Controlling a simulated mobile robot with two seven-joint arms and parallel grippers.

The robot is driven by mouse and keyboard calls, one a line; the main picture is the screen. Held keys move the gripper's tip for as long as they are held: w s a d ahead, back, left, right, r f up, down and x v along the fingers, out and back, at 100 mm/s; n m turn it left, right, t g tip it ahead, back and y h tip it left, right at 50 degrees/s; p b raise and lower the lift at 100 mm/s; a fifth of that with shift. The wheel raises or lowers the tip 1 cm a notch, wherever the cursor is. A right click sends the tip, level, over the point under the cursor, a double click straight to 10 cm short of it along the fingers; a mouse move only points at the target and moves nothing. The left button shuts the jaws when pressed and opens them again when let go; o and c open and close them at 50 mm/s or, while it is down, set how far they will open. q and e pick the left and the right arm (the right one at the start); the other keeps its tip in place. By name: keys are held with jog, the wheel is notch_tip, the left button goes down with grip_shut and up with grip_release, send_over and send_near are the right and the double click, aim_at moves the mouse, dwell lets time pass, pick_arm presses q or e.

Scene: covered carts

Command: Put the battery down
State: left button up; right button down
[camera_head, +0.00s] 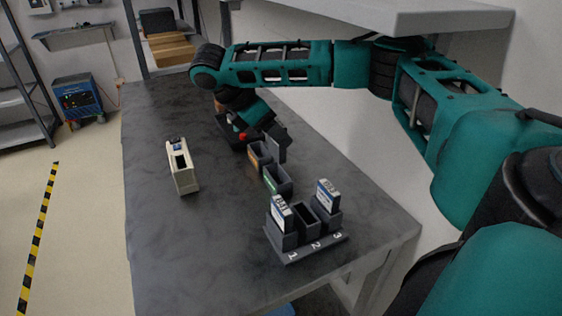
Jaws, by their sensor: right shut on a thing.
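In front, a numbered dock (312,246) holds a labelled battery in slot 1 (282,212) and another in slot 3 (327,193). Slot 2 (305,217) is empty. My left gripper is out of view.
The table (200,255) is bare at front left. A grey shelf (400,17) overhangs the back right, close above my right arm.

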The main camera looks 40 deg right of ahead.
notch_tip(320, 180, down, 9)
jog(key=shift+r, duration=0.1)
dwell(0.3)
jog(key=shift+c, duration=1)
grip_release()
